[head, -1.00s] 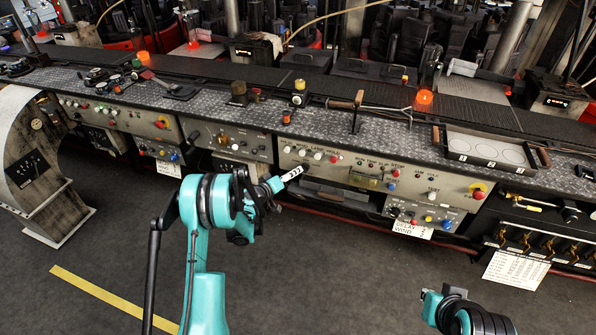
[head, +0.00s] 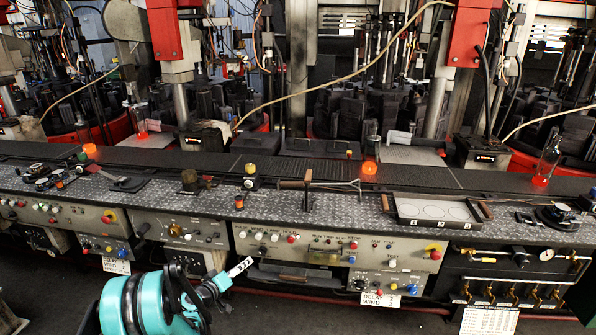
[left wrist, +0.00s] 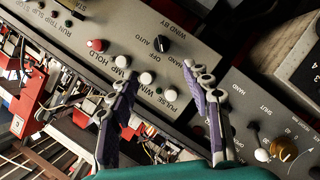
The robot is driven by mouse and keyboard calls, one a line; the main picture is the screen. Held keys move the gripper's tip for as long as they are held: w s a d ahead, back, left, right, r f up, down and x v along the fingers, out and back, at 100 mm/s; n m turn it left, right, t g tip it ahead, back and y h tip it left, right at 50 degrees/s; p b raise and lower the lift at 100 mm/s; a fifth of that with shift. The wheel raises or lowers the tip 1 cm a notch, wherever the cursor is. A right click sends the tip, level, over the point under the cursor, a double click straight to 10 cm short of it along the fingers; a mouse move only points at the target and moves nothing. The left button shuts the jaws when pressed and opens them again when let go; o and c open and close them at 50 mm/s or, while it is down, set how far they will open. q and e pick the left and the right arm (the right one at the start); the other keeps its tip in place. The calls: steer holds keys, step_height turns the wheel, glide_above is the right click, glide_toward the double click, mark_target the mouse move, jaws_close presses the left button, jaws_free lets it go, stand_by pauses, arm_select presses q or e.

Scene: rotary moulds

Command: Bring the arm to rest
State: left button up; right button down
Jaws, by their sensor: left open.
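My left arm comes in at the bottom left of the head view, with a teal wrist. My left gripper (head: 240,267) points up and right in front of the middle control panel (head: 275,238). In the left wrist view my left gripper (left wrist: 160,84) has its two fingers spread wide, with nothing between them. Behind the fingers is the panel (left wrist: 190,48) with white buttons, a red button and a black knob. Whether the fingertips touch it I cannot tell. My right gripper is not in view.
The patterned metal counter (head: 345,203) runs across above the panels. On it are a T-handled tool (head: 308,185), a tray with round spots (head: 398,208) and several small parts. Orange-glowing glass pieces (head: 369,168) stand behind. Dark floor shows below the panels.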

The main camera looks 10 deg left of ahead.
arm_select(q)
steer(key=s+d+r+m+g+y, duration=0.1)
steer(key=s+d+r+m+g, duration=0.25)
steer(key=s+d+r, duration=0.85)
steer(key=s+a+r+m+g+y, duration=0.1)
steer(key=s+m+g+y, duration=0.1)
steer(key=s, duration=2.3)
steer(key=shift+s+a+r+g+y, duration=0.15)
steer(key=shift+r+g+y, duration=0.25)
steer(key=shift+g+y, duration=0.45)
steer(key=shift+c, duration=0.2)
